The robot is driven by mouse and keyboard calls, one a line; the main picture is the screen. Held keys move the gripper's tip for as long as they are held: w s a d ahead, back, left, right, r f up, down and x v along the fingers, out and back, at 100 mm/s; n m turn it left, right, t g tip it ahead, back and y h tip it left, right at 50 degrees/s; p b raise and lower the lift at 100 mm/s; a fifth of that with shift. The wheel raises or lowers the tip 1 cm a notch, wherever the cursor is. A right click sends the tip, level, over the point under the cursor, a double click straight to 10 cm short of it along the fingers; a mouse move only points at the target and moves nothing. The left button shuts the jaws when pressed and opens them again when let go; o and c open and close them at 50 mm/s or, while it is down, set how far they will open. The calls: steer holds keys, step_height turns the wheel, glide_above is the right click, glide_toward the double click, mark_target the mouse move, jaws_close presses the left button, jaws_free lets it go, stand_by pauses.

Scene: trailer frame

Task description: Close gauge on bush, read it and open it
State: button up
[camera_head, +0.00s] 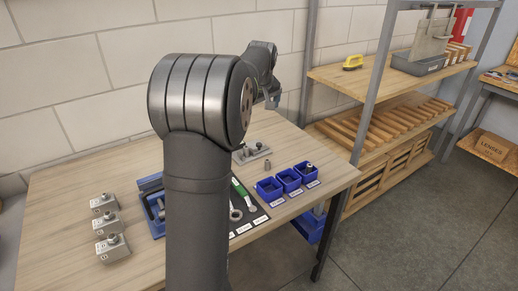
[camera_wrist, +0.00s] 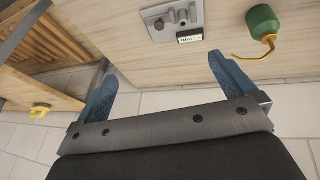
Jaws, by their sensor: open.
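My gripper (camera_wrist: 162,68) is open and empty in the wrist view, its two blue fingers spread wide. In the head view my gripper (camera_head: 272,101) shows only in part behind my arm, above the back of the bench. A grey metal plate (camera_wrist: 165,27) with a round post and a small block lies on the bench beyond the fingers. A small display or label (camera_wrist: 190,36) sits at its edge, too small to read. The plate (camera_head: 251,153) also shows in the head view. A small metal bush-like piece (camera_head: 267,163) stands in front of it. I cannot tell whether the plate is the gauge.
A green container with a thin hooked spout (camera_wrist: 262,24) is right of the plate. Three blue bins (camera_head: 289,180) stand at the bench's right; the right one holds a metal part. Metal blocks (camera_head: 111,247) stand left. A yellow object (camera_head: 352,62) lies on the shelf.

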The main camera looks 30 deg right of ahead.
steer(key=shift+s+a+r, duration=0.1)
steer(key=shift+s+r, duration=0.1)
steer(key=shift+r, duration=0.3)
steer(key=c, duration=1.2)
steer(key=m+h, duration=0.1)
steer(key=m, duration=0.8)
glide_toward(259, 144)
steer(key=shift+g, duration=0.4)
steer(key=x, duration=0.8)
steer(key=shift+w+a+r, duration=0.1)
steer(key=shift+w, duration=0.15)
